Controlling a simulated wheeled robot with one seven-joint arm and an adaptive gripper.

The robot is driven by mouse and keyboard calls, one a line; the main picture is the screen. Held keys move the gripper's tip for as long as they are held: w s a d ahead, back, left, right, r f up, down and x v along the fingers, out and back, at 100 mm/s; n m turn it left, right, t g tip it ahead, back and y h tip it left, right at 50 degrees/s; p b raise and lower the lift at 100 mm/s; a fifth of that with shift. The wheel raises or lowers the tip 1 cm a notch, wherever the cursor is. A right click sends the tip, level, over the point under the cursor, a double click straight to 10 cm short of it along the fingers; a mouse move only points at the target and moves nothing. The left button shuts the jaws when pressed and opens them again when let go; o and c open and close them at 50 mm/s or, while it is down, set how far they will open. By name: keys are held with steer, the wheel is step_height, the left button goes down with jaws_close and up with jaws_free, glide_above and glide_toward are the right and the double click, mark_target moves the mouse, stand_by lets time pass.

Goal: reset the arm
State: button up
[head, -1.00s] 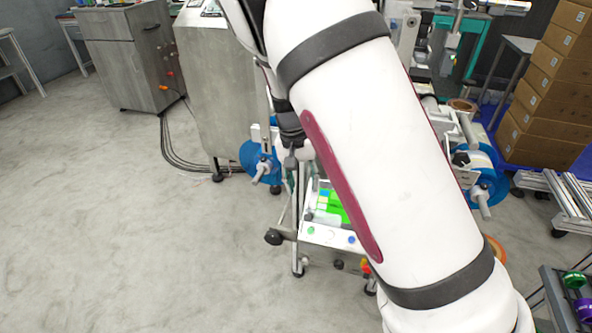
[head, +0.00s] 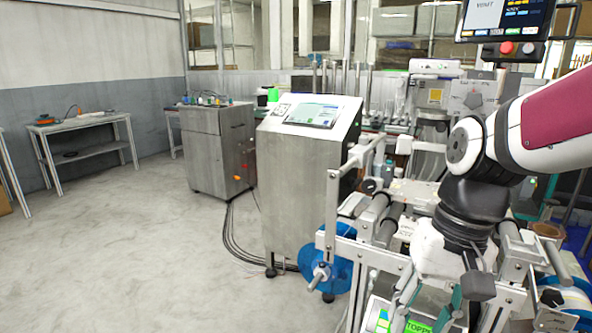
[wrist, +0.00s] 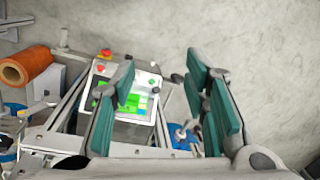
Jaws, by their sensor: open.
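My gripper (head: 463,306) hangs at the lower right of the head view, below the dark wrist joint of my arm. In the wrist view my gripper (wrist: 165,95) shows two teal-padded fingers spread wide apart, with nothing held between them. Behind and below the fingers is a machine with a lit green control screen (wrist: 128,100). The same screen shows partly in the head view (head: 405,325), cut off by the bottom edge.
A film machine's frame surrounds the gripper, with a blue reel (head: 326,264) on its left. An orange roll (wrist: 26,66) sits left in the wrist view. A metal console (head: 300,185) and a grey cabinet (head: 215,150) stand behind.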

steer(key=s+d+r+n+t+h, duration=0.1)
steer(key=s, duration=0.7)
steer(key=s+d+r+n+h, duration=0.1)
steer(key=s+d, duration=0.1)
steer(key=s, duration=0.6)
step_height(320, 180, up, 20)
steer(key=t+p, duration=0.3)
steer(key=p, duration=1.6)
steer(key=shift+s+a+r+t, duration=0.2)
steer(key=shift+a+t, duration=0.1)
steer(key=shift+a, duration=0.1)
steer(key=shift+f, duration=0.1)
